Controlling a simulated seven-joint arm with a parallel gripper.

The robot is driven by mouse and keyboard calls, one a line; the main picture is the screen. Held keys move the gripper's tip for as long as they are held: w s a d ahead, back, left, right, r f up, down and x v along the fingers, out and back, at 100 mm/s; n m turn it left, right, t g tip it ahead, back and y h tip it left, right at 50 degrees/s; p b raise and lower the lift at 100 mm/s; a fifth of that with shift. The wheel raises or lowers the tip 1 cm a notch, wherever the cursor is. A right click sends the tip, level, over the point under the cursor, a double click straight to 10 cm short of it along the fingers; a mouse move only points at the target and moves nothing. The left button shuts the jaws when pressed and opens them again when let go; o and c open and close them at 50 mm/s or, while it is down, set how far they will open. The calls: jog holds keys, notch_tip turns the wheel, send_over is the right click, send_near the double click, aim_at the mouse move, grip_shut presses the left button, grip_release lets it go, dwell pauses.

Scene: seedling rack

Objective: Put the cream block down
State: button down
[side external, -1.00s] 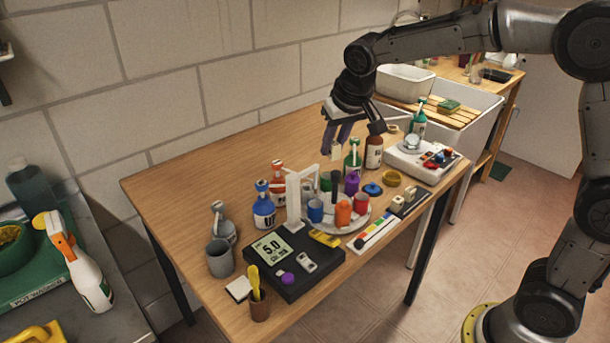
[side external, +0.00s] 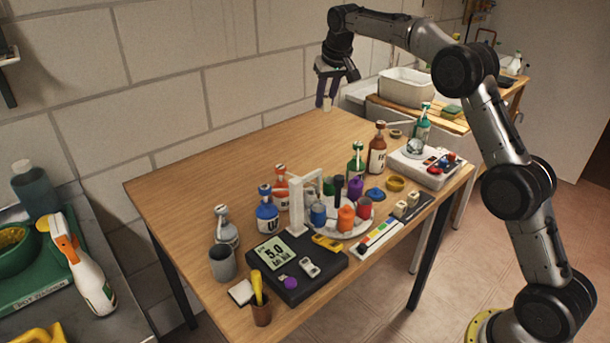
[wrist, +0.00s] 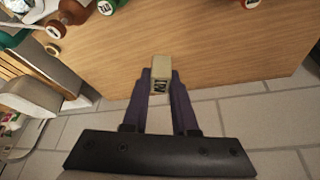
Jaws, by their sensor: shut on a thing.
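My gripper (side external: 327,99) is shut on the cream block (side external: 327,102), up near the wall at the table's far back corner. In the wrist view the cream block (wrist: 161,75) sits between the tips of the two purple fingers, with dark marks on its face. Bare wooden table top (wrist: 205,50) shows just beyond it, and the table's edge passes near the block in that view. The block looks held above the table in the side view, touching nothing else that I can see. Its exact height is hard to tell.
The table's back left area (side external: 230,165) is clear. A white device (side external: 425,168) sits at the right. A black scale (side external: 295,270) is at the front. A white basin (side external: 405,88) stands behind.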

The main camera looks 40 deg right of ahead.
jog(key=w+d, duration=0.2)
jog(key=d, duration=0.1)
send_near(323, 176)
jog(key=x, duration=0.6)
dwell(0.5)
jog(key=c, duration=0.7)
grip_release()
jog(key=shift+f, duration=0.15)
